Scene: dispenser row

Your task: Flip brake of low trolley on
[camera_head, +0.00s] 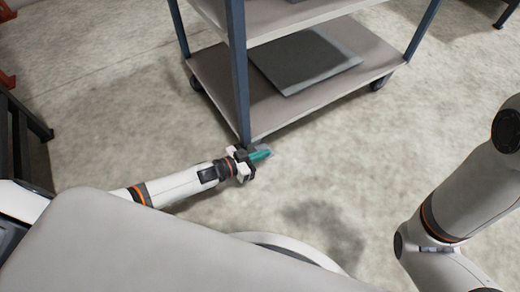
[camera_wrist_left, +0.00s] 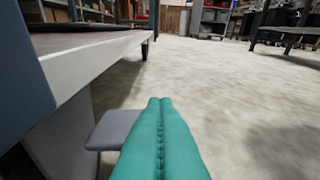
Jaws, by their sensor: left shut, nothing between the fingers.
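The low trolley (camera_head: 208,70) has blue-grey posts and grey shelves and stands ahead of me. In the left wrist view its lower shelf edge (camera_wrist_left: 95,60) runs along the left. A flat grey tab, seemingly the brake pedal (camera_wrist_left: 112,130), sticks out low by the near corner, beside a grey caster part (camera_wrist_left: 65,140). My left gripper (camera_head: 263,155) is shut and empty, low by that near corner post. In the left wrist view its teal fingertips (camera_wrist_left: 160,103) are just right of the tab and overlap its edge; I cannot tell whether they touch. My right gripper is out of view.
A dark grey flat panel (camera_head: 303,60) lies on the trolley's lower shelf. A dark frame (camera_head: 18,130) stands at the left. Concrete floor (camera_head: 400,130) is clear to the right of the trolley. Shelving (camera_wrist_left: 210,20) stands far back.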

